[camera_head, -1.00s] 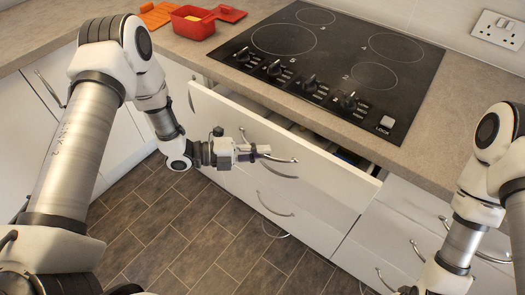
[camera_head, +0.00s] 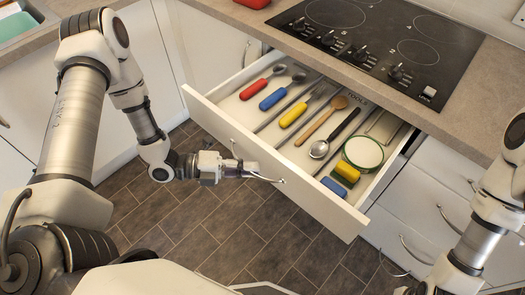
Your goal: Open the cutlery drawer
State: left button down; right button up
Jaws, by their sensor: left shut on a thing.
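The cutlery drawer (camera_head: 284,176) is pulled well out from under the hob, its inside in view. In it lie utensils with red, blue and yellow handles, a wooden spoon (camera_head: 322,119), a metal spoon (camera_head: 320,148), a round green-rimmed item (camera_head: 363,153) and a yellow and green sponge (camera_head: 346,172). My left gripper (camera_head: 253,171) is at the front of the drawer, shut on its curved handle (camera_head: 268,179). The right arm comes in at the right edge; its gripper cannot be seen.
The black hob (camera_head: 400,45) is set in the worktop (camera_head: 450,115) above the drawer. White drawers (camera_head: 425,215) with curved handles stand to the right. The tiled floor (camera_head: 225,235) in front is clear. A sink (camera_head: 20,22) shows at top left.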

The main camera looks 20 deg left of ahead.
pick_arm(q)
jog(key=shift+s+a+p, duration=0.2)
jog(key=shift+s+a, duration=0.1)
jog(key=shift+s, duration=0.5)
jog(key=shift+s+a+p, duration=0.15)
jog(key=shift+s+a, duration=0.1)
jog(key=shift+s, duration=0.5)
jog(key=c, duration=1.2)
grip_release()
jog(key=v, duration=0.7)
jog(key=shift+s+a, duration=0.15)
jog(key=shift+a, duration=0.1)
